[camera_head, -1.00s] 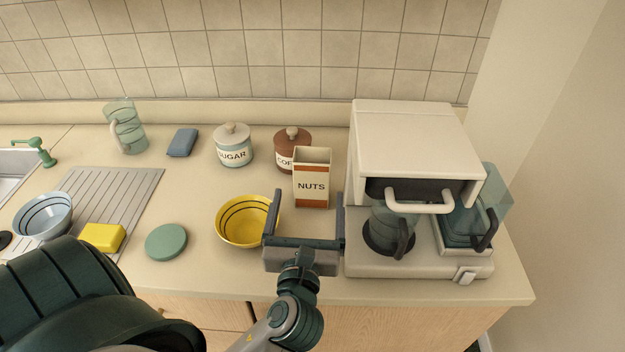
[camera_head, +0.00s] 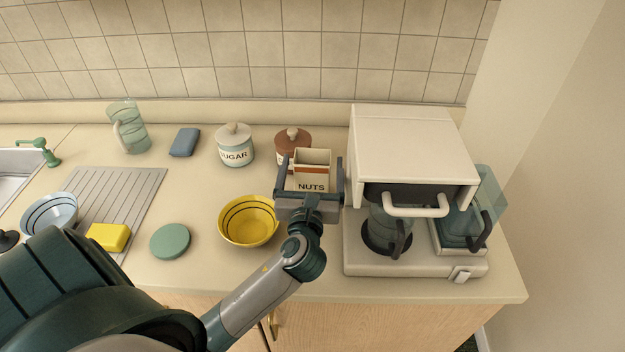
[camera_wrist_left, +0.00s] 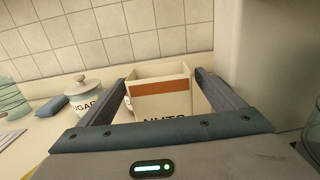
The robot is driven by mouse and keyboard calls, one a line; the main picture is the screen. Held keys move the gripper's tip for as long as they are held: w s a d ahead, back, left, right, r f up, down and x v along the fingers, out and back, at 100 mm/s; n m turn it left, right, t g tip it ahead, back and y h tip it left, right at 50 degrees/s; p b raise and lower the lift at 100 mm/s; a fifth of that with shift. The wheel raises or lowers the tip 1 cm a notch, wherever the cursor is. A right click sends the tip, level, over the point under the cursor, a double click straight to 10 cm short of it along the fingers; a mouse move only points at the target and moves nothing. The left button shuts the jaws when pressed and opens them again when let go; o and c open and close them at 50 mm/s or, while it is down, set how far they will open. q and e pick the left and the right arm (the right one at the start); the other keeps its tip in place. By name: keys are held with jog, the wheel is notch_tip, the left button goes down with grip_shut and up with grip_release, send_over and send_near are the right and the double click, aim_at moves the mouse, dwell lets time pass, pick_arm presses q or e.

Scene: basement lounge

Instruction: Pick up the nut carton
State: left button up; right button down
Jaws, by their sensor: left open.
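The nut carton (camera_head: 312,170) is an upright cream box with an orange-brown band, an open top and the word NUTS. It stands on the counter in front of the brown coffee canister. My left gripper (camera_head: 310,175) is open, with one finger on each side of the carton. In the left wrist view the carton (camera_wrist_left: 162,92) stands between the two fingers (camera_wrist_left: 163,92), with a gap showing at least on its left side. The gripper body hides the carton's lower part. My right gripper does not show.
A white coffee maker (camera_head: 412,150) stands close to the right of the carton. The brown canister (camera_head: 291,138) is just behind it, and the sugar canister (camera_head: 235,146) is further left. A yellow bowl (camera_head: 247,222) sits at the left of my wrist. Counter left of the bowl holds a green disc (camera_head: 170,241).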

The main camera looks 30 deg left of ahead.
aim_at(313, 154)
pick_arm(q)
jog(key=shift+w+a+r+p, duration=0.3)
jog(key=shift+w+p, duration=0.1)
jog(key=shift+w, duration=0.1)
jog(key=p+x, duration=0.1)
jog(key=x, duration=0.2)
jog(key=shift+w+a+f, duration=0.1)
jog(key=shift+w+a, duration=0.15)
jog(key=shift+w, duration=0.2)
jog(key=c, duration=1.7)
